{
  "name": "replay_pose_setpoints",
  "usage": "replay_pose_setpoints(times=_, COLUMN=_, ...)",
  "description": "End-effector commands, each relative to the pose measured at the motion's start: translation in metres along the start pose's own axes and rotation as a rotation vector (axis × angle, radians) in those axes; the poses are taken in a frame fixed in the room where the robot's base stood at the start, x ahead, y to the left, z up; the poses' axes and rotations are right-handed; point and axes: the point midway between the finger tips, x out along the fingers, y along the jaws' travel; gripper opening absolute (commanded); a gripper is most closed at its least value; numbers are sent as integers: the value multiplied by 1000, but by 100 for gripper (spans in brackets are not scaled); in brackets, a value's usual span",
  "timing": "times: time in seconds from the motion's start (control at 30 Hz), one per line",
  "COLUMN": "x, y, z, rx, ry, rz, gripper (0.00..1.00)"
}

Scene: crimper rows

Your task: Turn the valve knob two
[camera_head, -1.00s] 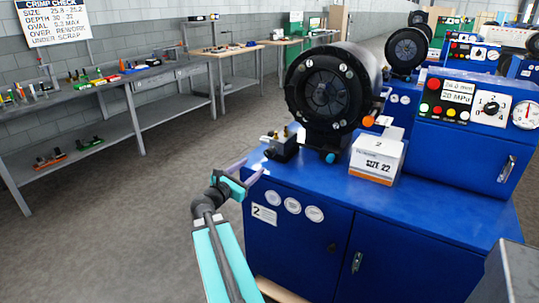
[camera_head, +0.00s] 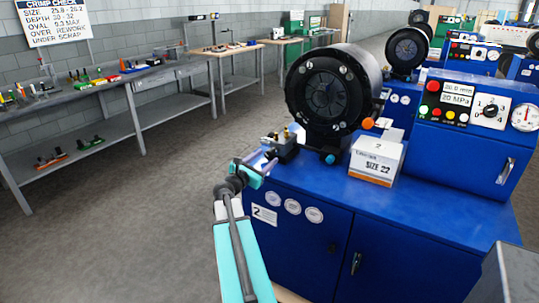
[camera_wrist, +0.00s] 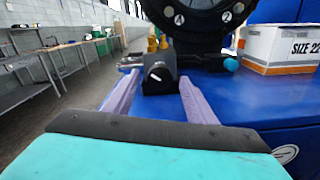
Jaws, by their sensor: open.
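A small dark valve block (camera_head: 283,145) with brass fittings stands on the left front corner of the blue bench labelled 2. In the wrist view its black knob (camera_wrist: 158,73) faces me, with a white pointer line slanting down to the right. My gripper (camera_head: 268,160) is open at the bench's left front edge, just before the block. In the wrist view the two pale purple fingers of my gripper (camera_wrist: 158,80) lie left and right of the knob. I cannot tell whether they touch it.
A black crimper head (camera_head: 328,90) stands right behind the valve. A SIZE 22 box (camera_head: 377,159) sits to its right. A blue control cabinet (camera_head: 470,130) with a dial (camera_head: 490,111) and gauge (camera_head: 525,117) is farther right. The floor left of the bench is clear.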

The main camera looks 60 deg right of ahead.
Motion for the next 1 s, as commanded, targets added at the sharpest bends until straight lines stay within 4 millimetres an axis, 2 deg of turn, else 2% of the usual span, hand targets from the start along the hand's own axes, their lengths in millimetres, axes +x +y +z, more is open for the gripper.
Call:
replay_pose_setpoints(times=0.1, x=16, y=1, z=0, rx=1, ry=0, rz=-1, gripper=51)
replay_pose_setpoints(times=0.33, x=36, y=0, z=0, rx=0, ry=0, rz=-1, gripper=51)
replay_pose_setpoints(times=0.8, x=42, y=0, z=0, rx=0, ry=0, rz=0, gripper=51)
replay_pose_setpoints(times=1.0, x=42, y=0, z=0, rx=0, ry=0, rz=0, gripper=17)
